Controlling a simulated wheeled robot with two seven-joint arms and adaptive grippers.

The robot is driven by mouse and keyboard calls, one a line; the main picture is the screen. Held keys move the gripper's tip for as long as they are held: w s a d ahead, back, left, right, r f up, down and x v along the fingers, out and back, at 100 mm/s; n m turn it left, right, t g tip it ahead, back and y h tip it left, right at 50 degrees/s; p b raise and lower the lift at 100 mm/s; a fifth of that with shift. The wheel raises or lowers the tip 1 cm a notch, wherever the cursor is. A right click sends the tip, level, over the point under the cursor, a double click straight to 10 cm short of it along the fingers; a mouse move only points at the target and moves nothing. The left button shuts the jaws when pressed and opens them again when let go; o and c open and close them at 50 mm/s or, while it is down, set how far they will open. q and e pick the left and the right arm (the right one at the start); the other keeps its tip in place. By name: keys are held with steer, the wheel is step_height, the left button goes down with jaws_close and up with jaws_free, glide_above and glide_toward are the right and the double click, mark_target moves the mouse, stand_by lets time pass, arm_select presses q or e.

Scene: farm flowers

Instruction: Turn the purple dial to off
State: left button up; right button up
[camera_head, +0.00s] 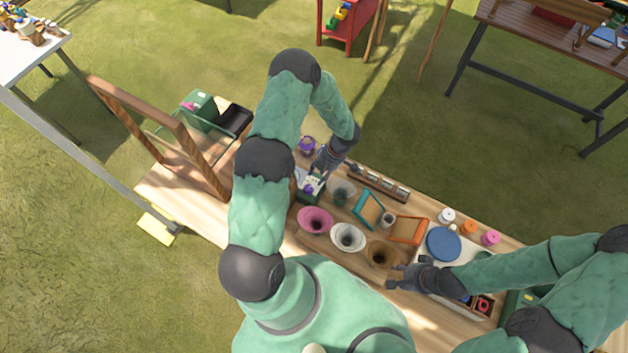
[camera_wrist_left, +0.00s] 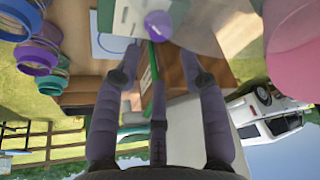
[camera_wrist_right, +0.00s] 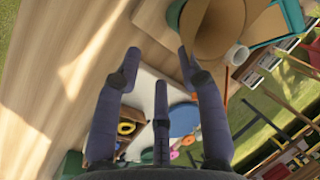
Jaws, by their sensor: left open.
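The purple dial (camera_head: 309,187) sits on a white-faced, green-edged box (camera_head: 313,198) on the wooden table, partly covered by my left arm. In the left wrist view the purple dial (camera_wrist_left: 158,24) shows near the top centre, just beyond the fingertips. My left gripper (camera_head: 319,173) is beside the dial, with its fingers spread and empty in the left wrist view (camera_wrist_left: 157,52). The dial's pointer and markings are too small to read. My right gripper (camera_head: 397,279) is near the brown cone, fingers apart and empty (camera_wrist_right: 158,55).
Pink (camera_head: 315,220), white (camera_head: 348,237) and brown (camera_head: 382,254) cones stand along the table's middle. Teal (camera_head: 368,210) and orange (camera_head: 408,231) frames lie behind them. A blue disc (camera_head: 443,244) lies right. A wooden frame (camera_head: 180,130) stands at the left end.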

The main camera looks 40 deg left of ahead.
arm_select(q)
steer(key=v, duration=0.3)
steer(key=shift+w+d+r, duration=0.1)
steer(key=shift+r, duration=0.15)
stand_by(0.4)
